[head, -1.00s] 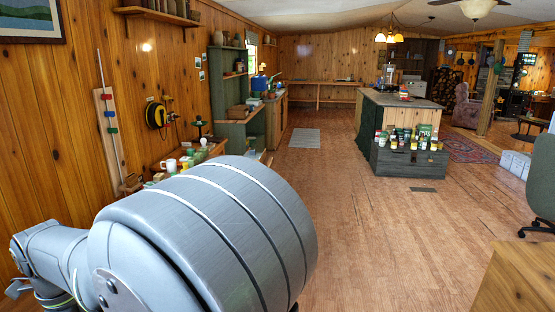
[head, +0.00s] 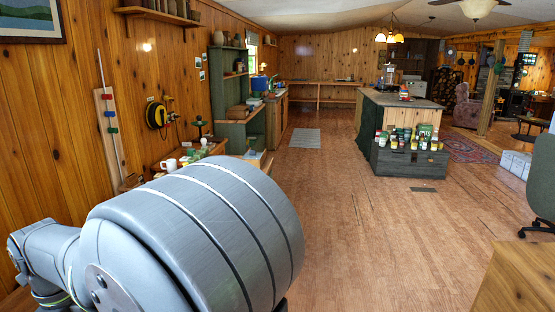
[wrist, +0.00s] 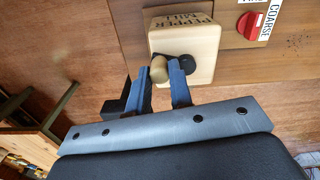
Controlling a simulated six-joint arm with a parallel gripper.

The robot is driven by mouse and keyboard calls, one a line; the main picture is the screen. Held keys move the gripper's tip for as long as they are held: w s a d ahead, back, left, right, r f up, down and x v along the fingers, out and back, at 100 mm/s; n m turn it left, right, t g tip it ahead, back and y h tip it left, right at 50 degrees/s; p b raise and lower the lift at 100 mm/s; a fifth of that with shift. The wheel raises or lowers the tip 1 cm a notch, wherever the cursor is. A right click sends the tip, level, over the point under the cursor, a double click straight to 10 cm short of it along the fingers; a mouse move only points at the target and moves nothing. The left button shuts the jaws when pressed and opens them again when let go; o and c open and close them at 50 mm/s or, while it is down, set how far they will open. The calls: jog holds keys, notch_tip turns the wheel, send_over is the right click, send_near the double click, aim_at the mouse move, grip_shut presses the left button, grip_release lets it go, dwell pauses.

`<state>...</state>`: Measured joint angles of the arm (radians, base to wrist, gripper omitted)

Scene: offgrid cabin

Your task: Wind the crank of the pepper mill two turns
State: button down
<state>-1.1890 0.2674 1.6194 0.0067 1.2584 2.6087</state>
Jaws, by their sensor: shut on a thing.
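In the wrist view the pepper mill (wrist: 203,40) is a pale wooden block with upside-down "PEPPER MILL" lettering, seen from close up. A dark crank hub (wrist: 189,63) sits on its near part. The crank's tan knob (wrist: 158,68) lies at the left, by the block's edge. My gripper (wrist: 160,77) has its two blue fingers on either side of the knob and is shut on it. The fingers partly hide the crank arm. In the head view my own arm covers the foreground, and I cannot make out the mill or my gripper there.
A red dial (wrist: 249,24) beside a "COARSE" label (wrist: 274,18) is right of the mill. A green-legged wooden stand (wrist: 25,125) is at lower left. In the head view a white mug (head: 169,164) and small items stand behind my arm. The wooden floor (head: 350,240) at right is open.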

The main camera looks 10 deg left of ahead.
jog(key=shift+a+m, duration=0.15)
jog(key=shift+m, duration=0.35)
jog(key=shift+w, duration=0.1)
jog(key=shift+a+m, duration=0.2)
jog(key=shift+m, duration=0.5)
jog(key=shift+w, duration=0.1)
jog(key=shift+w+a+m, duration=0.1)
jog(key=shift+a+m, duration=0.1)
jog(key=shift+m, duration=0.7)
jog(key=shift+w+a, duration=0.15)
jog(key=shift+a, duration=0.05)
jog(key=shift+w, duration=0.1)
